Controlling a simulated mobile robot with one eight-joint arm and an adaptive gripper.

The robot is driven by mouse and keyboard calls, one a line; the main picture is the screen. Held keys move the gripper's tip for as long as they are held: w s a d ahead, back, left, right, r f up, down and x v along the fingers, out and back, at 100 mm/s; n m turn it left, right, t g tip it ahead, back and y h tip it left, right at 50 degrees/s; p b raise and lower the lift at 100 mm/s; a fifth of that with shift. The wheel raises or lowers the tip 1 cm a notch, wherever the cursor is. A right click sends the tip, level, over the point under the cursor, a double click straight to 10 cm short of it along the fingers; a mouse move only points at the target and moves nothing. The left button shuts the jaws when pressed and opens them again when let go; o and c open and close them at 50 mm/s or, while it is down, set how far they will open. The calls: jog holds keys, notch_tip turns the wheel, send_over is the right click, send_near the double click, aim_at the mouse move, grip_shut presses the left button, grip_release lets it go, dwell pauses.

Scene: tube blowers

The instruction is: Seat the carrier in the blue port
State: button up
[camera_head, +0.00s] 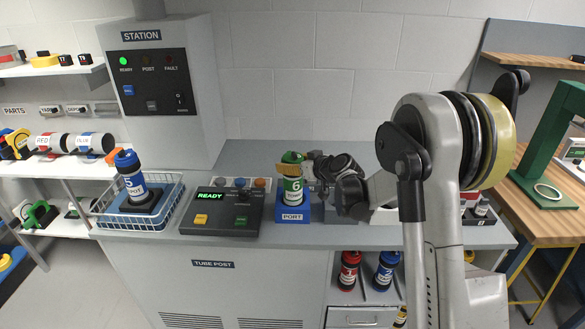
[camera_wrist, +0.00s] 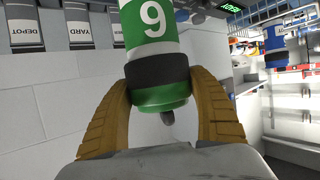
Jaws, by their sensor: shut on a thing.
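My gripper (camera_head: 291,168) reaches in from the right and is shut around the carrier's upper end. In the wrist view my gripper (camera_wrist: 160,80) has its tan fingers on both sides of the dark band and green cap of the carrier (camera_wrist: 150,30). The port does not show clearly there.
A control box (camera_head: 228,206) reading READY stands left of the port. Further left is a wire basket (camera_head: 128,222) with a blue carrier (camera_head: 131,178). The station cabinet (camera_head: 158,85) shows a green light. Red (camera_head: 349,270) and blue (camera_head: 385,270) carriers stand below the counter.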

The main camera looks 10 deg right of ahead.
jog(key=shift+r, duration=0.15)
jog(key=o, duration=1.4)
jog(key=shift+f, duration=0.2)
